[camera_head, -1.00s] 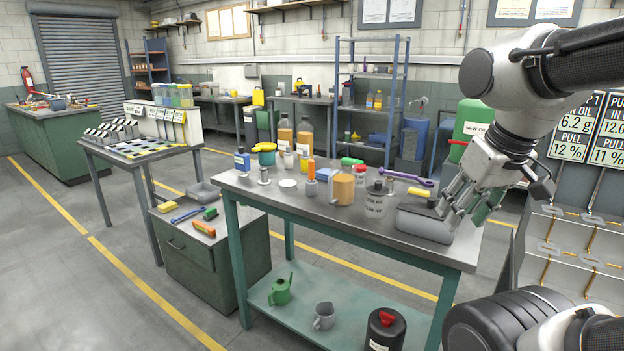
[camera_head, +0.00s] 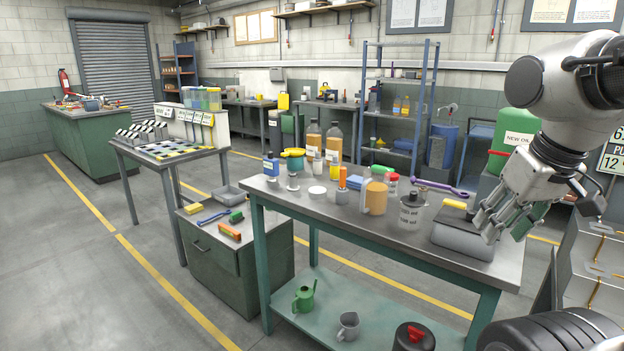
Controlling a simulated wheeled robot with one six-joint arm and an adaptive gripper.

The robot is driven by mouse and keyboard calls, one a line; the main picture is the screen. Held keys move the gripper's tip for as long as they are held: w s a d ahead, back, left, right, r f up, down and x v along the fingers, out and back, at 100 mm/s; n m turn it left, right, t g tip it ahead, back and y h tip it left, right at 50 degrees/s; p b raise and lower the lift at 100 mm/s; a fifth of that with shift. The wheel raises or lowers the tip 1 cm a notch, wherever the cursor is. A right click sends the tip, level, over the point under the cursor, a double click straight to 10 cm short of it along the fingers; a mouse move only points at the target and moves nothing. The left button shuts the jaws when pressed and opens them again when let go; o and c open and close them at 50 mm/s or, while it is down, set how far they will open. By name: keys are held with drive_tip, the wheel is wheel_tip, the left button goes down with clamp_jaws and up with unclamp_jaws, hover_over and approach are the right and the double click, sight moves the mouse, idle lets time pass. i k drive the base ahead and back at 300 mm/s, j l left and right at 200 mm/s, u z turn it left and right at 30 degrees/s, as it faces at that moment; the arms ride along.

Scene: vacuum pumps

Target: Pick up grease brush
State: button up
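I cannot tell for certain which item is the grease brush. A blue-handled tool (camera_head: 213,218) and an orange tool (camera_head: 229,231) lie on the low green cabinet (camera_head: 215,268) at centre left; either may be a brush. A green item (camera_head: 236,216) lies at the right end of the blue one. Another small green item (camera_head: 381,169) lies towards the back of the workbench (camera_head: 330,216). My gripper (camera_head: 491,220) is at the right, in front of a grey box (camera_head: 462,238) in the picture. Its fingers look spread and empty, far from the cabinet.
The workbench holds bottles (camera_head: 313,138), an amber mug (camera_head: 375,198), a grey canister (camera_head: 411,214) and a purple wrench (camera_head: 440,188).

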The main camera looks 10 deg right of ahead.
sight(342, 173)
drive_tip(key=i+j+z, duration=0.1)
drive_tip(key=z, duration=0.3)
drive_tip(key=j+z, duration=0.2)
drive_tip(key=z, duration=0.2)
drive_tip(key=i+j+z, duration=0.1)
drive_tip(key=j+z, duration=0.2)
drive_tip(key=j, duration=0.45)
drive_tip(key=j+z, duration=0.3)
drive_tip(key=j, duration=0.5)
drive_tip(key=j+z, duration=0.1)
drive_tip(key=j, duration=1.35)
drive_tip(key=k+j, duration=0.1)
drive_tip(key=j, duration=1.3)
drive_tip(key=i+z, duration=0.05)
